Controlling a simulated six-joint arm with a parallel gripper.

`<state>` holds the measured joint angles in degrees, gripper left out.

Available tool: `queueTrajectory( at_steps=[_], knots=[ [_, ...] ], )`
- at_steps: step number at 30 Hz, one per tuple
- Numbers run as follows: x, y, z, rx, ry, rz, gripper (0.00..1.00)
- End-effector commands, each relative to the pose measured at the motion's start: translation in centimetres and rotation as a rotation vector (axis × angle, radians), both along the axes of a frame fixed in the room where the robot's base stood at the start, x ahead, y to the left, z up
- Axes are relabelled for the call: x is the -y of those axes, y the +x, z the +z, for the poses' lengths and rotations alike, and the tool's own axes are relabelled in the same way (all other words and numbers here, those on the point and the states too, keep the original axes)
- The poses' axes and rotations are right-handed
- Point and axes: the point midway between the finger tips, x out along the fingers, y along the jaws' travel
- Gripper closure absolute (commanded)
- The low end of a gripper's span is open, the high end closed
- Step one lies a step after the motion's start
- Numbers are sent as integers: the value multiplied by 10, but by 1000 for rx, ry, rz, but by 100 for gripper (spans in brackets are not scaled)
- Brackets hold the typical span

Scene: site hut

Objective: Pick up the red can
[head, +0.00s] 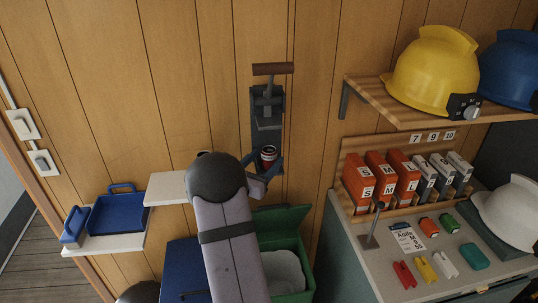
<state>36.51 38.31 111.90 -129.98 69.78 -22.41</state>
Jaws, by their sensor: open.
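A red can (268,153) with a dark top stands upright at the foot of a dark grey wall-mounted press (265,112) with a brown handle bar (272,69). My gripper (266,168) is at the can, just in front of and below it, with blue-grey fingers showing on either side. The fingers are open; whether they touch the can cannot be told. My arm's dark rounded joint and grey link hide much of the gripper and the area left of it.
A white shelf (166,189) juts out left of my arm. Below stand an open green bin (282,217) and a blue bin (180,260). At right, a wooden shelf (385,112) holds helmets above a cluttered bench (388,282). The wall left of the press is clear.

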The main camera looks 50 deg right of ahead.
Motion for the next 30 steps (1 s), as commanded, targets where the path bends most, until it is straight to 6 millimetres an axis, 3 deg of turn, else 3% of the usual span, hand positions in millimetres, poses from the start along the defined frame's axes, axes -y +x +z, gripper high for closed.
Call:
queueTrajectory(
  at_steps=[10,15,18,30],
  knots=[
    [6,1,-1,0,0,0,40],
    [5,1,-1,0,0,0,81],
    [5,1,0,1,-1,0,85],
    [6,1,3,2,-2,0,85]
  ],
)
